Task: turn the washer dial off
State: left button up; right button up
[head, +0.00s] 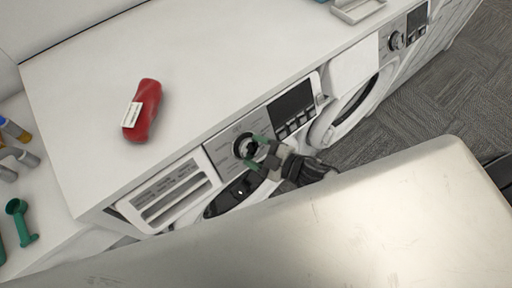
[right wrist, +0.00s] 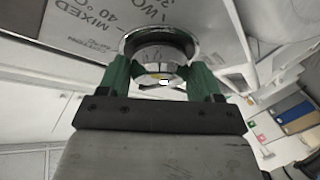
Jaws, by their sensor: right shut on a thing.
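The washer dial (head: 243,146) is a round silver and dark knob on the grey control panel of the nearer washer (head: 224,140). In the right wrist view the dial (right wrist: 157,62) is a shiny chrome knob in a wide chrome ring, with printed text around it. My right gripper (head: 256,147) has its green fingers on either side of the dial; it also shows in the right wrist view (right wrist: 158,85), shut on the knob. Where the dial's pointer stands cannot be told. My left gripper is not in view.
A red packet (head: 144,112) with a white label lies on the white countertop (head: 200,60). A second washer's dial (head: 396,41) is at the upper right. A green scoop-like object (head: 17,210) and bottles (head: 14,130) are at the left. Grey carpet (head: 425,105) lies to the right.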

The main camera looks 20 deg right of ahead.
dwell(0.5)
jog(key=o, duration=0.9)
jog(key=shift+s+d, duration=0.4)
jog(key=shift+b+v, duration=1.3)
jog(key=shift+v, duration=3.55)
jog(key=shift+r, duration=0.15)
